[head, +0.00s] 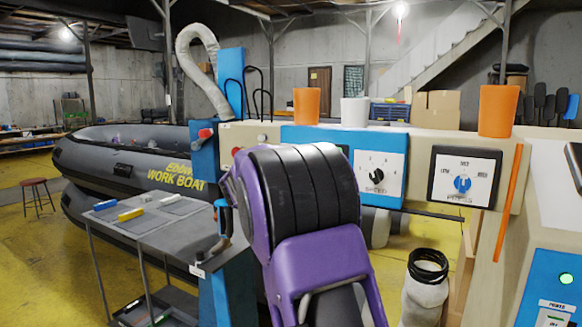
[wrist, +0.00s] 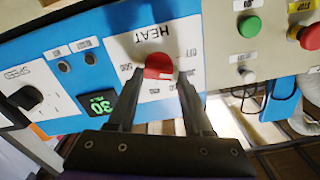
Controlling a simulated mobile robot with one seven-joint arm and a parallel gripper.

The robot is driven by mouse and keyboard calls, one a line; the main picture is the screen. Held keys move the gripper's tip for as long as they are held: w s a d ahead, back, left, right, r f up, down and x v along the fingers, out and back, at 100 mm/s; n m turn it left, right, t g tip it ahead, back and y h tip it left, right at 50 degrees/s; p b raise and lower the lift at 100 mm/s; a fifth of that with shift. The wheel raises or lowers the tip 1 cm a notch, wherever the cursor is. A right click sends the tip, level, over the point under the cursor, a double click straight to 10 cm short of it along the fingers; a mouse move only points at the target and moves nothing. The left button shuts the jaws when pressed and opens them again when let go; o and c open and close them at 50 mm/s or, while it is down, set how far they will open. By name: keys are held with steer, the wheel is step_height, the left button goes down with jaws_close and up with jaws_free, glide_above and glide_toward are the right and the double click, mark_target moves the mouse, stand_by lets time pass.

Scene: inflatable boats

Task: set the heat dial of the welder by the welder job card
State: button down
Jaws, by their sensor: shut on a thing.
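The welder's blue front panel (head: 312,137) crosses the middle of the head view. In the wrist view, which is upside down, the red heat dial (wrist: 158,66) sits on a white plate marked HEAT. My gripper (wrist: 160,80) is shut on this dial, one finger on each side. The fingers hide parts of the scale, so I cannot tell the dial's setting. A small green display (wrist: 98,103) shows upside-down digits beside the plate. In the head view my purple and black arm hides the heat dial and the fingertips. I cannot make out the welder job card.
The speed dial (head: 376,176) and blue pressure dial (head: 462,184) are to the right on the welder. A green button (wrist: 250,26) and a red stop button (wrist: 308,35) are near my gripper. Orange cups (head: 307,106) stand on top; a grey cart (head: 165,222) stands left.

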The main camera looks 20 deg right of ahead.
steer(key=m+b, duration=0.2)
steer(key=m, duration=0.6)
steer(key=m+b, duration=0.2)
steer(key=m, duration=0.7)
steer(key=f+m+b, duration=0.1)
steer(key=m+b, duration=0.2)
steer(key=m, duration=0.6)
steer(key=shift+s+d+f, duration=0.1)
steer(key=shift+s+d, duration=0.05)
steer(key=shift+s, duration=0.05)
stand_by(0.4)
steer(key=shift+c, duration=1.5)
jaws_free()
steer(key=v, duration=1.7)
steer(key=shift+s, duration=0.15)
